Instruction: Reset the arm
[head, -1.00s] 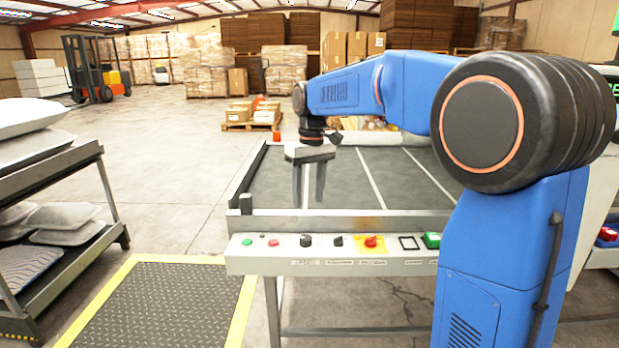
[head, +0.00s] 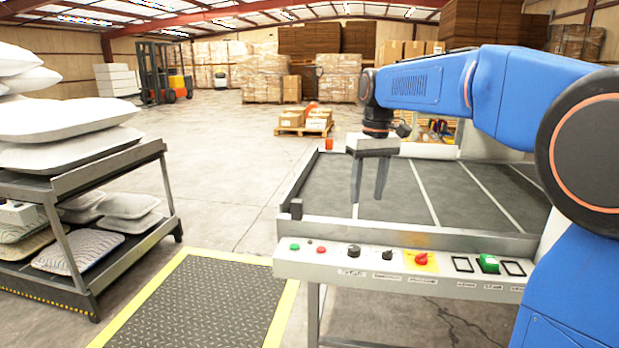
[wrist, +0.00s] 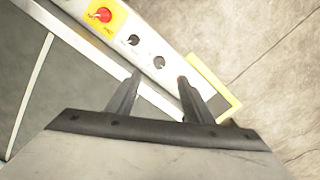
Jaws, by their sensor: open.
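My gripper (head: 369,180) hangs at the end of my blue arm, fingers pointing down, over the near left part of the grey machine bed (head: 345,185) in the head view. The two fingers are apart with nothing between them. In the wrist view my gripper (wrist: 152,92) is open and empty, with the control panel (wrist: 118,25) and its black knobs beyond the fingertips. The panel also shows in the head view (head: 340,263), with green and red buttons, black knobs and a red switch on yellow.
A dark rack (head: 165,165) with several pillows (head: 60,120) stands at the left. A black mat with a yellow border (head: 200,300) lies before the machine. Boxes on a pallet (head: 305,120) and a forklift (head: 160,75) are far behind.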

